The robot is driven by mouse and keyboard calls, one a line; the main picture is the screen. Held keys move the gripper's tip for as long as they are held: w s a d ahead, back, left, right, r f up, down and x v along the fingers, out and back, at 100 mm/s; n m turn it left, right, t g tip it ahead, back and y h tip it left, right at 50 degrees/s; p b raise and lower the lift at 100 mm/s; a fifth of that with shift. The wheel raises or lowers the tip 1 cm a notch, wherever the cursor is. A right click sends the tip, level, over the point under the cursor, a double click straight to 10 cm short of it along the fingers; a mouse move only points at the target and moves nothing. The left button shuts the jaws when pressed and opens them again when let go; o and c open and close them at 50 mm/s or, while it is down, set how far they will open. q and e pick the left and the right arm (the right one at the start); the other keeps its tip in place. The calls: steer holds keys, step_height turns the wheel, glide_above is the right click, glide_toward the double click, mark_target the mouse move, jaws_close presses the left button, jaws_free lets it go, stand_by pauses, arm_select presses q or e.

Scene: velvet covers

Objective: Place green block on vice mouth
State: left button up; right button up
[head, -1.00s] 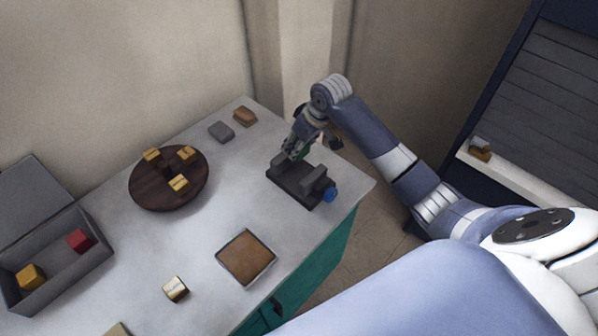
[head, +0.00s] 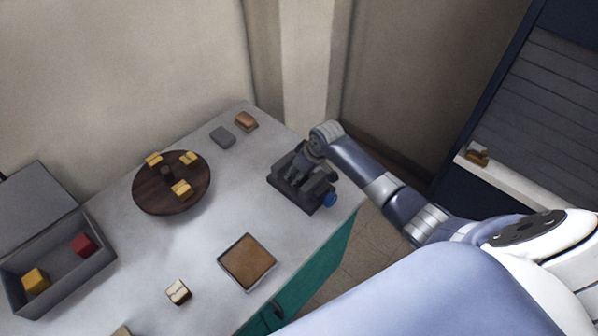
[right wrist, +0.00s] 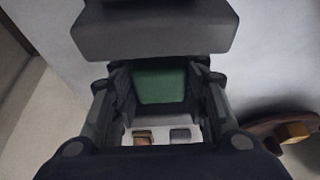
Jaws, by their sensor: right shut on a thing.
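The dark grey vice (head: 318,188) with a blue knob stands near the right end of the table. Its grey jaw (right wrist: 155,32) crosses the top of the right wrist view. My right gripper (head: 294,174) is down at the vice mouth, and my wrist partly covers it. In the right wrist view the green block (right wrist: 160,84) is between the two fingers of my right gripper, close to the vice jaw. I cannot tell whether the block touches the vice. The block is hidden in the head view. My left gripper is not in view.
A round dark wooden board (head: 150,199) with small yellow blocks stands left of the vice. A grey block (head: 222,136) and a brown block (head: 246,121) lie behind. A square brown tray (head: 247,262) lies in front. An open grey box (head: 88,262) is at left.

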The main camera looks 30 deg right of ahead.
steer(key=shift+f, duration=0.15)
steer(key=o, duration=1.1)
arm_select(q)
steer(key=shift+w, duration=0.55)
arm_select(e)
steer(key=shift+r, duration=0.3)
steer(key=b+v, duration=0.1)
steer(key=v, duration=1)
steer(key=shift+s+d+r, duration=0.1)
steer(key=shift+d+r, duration=0.05)
steer(key=shift+r, duration=0.25)
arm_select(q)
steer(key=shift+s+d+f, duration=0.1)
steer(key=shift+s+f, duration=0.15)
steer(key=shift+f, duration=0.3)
